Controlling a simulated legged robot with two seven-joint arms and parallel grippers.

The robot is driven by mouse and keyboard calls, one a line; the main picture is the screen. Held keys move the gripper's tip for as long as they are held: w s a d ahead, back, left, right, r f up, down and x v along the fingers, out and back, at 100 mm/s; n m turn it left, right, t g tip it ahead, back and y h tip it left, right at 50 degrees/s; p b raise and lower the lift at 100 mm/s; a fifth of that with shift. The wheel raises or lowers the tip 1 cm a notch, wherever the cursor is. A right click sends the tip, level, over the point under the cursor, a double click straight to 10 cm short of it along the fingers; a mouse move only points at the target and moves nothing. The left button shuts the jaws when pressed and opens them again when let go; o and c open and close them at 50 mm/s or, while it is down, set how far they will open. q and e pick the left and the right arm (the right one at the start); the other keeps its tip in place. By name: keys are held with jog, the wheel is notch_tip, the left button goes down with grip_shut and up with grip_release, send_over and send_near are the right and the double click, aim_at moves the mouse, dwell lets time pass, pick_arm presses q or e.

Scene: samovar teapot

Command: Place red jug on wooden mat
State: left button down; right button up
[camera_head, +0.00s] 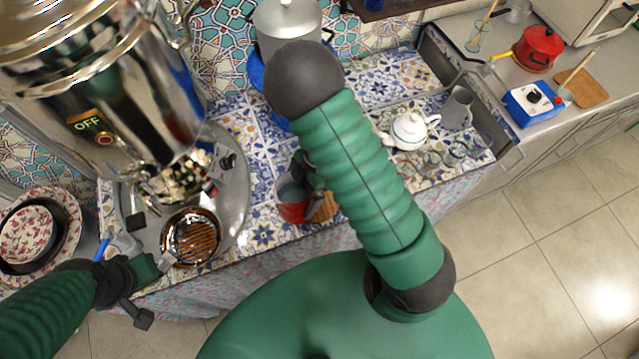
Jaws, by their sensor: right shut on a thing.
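The red jug (290,212) stands or hangs over the tiled counter in the middle, left of my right arm. It has a red outside and a grey-blue inside. My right gripper (308,178), mostly hidden behind my own arm, is shut on the jug at its right side. A round brown wooden mat (327,208) lies right beside the jug, partly covered by it and by my arm. I cannot tell whether the jug touches the mat. My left gripper (152,270) is at lower left near the counter's front edge; its jaw opening is unclear.
A large metal samovar (110,90) stands at left, with a tray (235,190) under its spout. Patterned plates (28,232) lie at far left. A white teapot (410,129), glasses and a grey jug (457,108) stand to the right. A metal pot (287,18) is behind.

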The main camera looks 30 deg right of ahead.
jog(key=d, duration=0.2)
jog(key=w+d, duration=0.1)
jog(key=d, duration=0.2)
jog(key=shift+d+f, duration=0.2)
jog(key=shift+d, duration=0.1)
jog(key=shift+d+f, duration=0.25)
jog(key=f, duration=0.3)
jog(key=shift+d+f, duration=0.15)
jog(key=shift+d, duration=0.2)
jog(key=shift+a, duration=0.25)
jog(key=o, duration=1.7)
jog(key=shift+a, duration=0.1)
jog(key=p+v, duration=0.1)
jog(key=v, duration=1.1)
jog(key=w+a+r+m+t+h, duration=0.2)
jog(key=w+r+m+t+h, duration=0.2)
jog(key=w+r+m+t, duration=0.65)
jog(key=s+a+m+g, duration=0.2)
jog(key=s+a, duration=0.1)
jog(key=s, duration=0.2)
jog(key=s+a+f+m+g, duration=0.1)
jog(key=s+a+m+g, duration=0.1)
jog(key=s, duration=0.3)
jog(key=s+a+m+g, duration=0.2)
jog(key=s+a+g, duration=0.1)
jog(key=s, duration=0.2)
jog(key=shift+s+a+f+g+h, duration=0.2)
jog(key=shift+a+f+g+h, duration=0.1)
jog(key=shift+a+f+g, duration=0.1)
